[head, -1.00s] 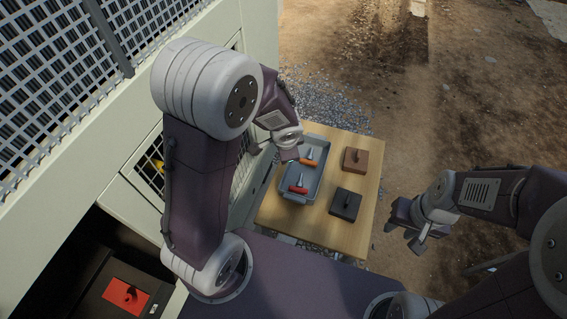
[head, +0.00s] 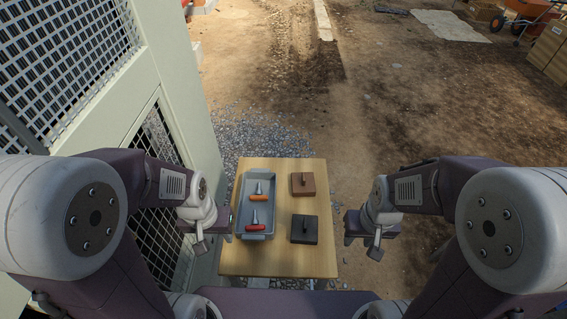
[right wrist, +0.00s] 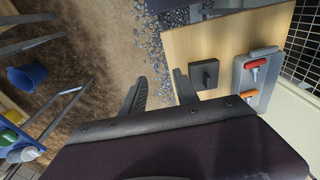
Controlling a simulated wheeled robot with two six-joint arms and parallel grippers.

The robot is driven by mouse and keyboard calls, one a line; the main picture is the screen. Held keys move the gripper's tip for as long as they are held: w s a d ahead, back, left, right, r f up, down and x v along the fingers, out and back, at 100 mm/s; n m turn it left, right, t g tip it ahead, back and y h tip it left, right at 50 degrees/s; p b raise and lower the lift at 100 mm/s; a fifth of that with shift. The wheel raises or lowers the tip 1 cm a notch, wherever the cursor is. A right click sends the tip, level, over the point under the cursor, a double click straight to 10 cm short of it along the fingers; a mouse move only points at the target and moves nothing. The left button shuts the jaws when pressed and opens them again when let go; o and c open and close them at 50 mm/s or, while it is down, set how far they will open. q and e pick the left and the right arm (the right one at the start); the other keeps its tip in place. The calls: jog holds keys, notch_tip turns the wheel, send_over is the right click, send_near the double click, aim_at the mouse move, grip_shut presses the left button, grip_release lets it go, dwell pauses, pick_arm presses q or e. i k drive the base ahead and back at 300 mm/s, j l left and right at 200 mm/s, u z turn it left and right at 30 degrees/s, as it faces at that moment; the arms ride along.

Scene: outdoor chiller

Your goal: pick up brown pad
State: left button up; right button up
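The brown pad (head: 303,183) lies flat on the wooden table (head: 270,266), in the far right part, with a dark upright handle on top. A black pad (head: 304,229) of similar shape lies nearer; it also shows in the right wrist view (right wrist: 204,75). My left gripper (head: 208,240) is open and empty, left of the table. My right gripper (head: 364,242) is open and empty, right of the table; in the right wrist view its two fingers (right wrist: 160,92) stand apart with nothing between them. The brown pad is not visible in the right wrist view.
A grey tray (head: 240,213) on the table's left half holds an orange-handled tool (head: 259,197) and a red-handled tool (head: 256,226). The chiller cabinet (head: 184,92) stands close on the left. Open dirt ground lies to the right.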

aim_at(302, 183)
jog(key=l+z, duration=0.2)
jog(key=l, duration=0.2)
jog(key=i+l+z, duration=0.15)
jog(key=l, duration=0.2)
jog(key=l+z, duration=0.2)
jog(key=l, duration=0.15)
jog(key=i+l+z, duration=0.2)
jog(key=l, duration=0.15)
jog(key=i+l+z, duration=0.15)
jog(key=l, duration=0.2)
jog(key=i+j+z, duration=0.4)
jog(key=i, duration=0.15)
jog(key=i+j+z, duration=0.8)
jog(key=j, duration=0.55)
jog(key=i+j+z, duration=0.1)
jog(key=j+z, duration=0.25)
jog(key=j, duration=0.45)
jog(key=j+z, duration=0.35)
jog(key=j, duration=0.45)
jog(key=k+j+z, duration=0.15)
jog(key=j+z, duration=0.2)
jog(key=j, duration=0.4)
jog(key=k+z, duration=0.4)
jog(key=k, duration=0.15)
jog(key=k+l+z, duration=0.2)
jog(key=k+z, duration=0.25)
jog(key=k+l+z, duration=0.15)
jog(key=l, duration=0.2)
jog(key=k+l+z, duration=0.2)
jog(key=l, duration=0.2)
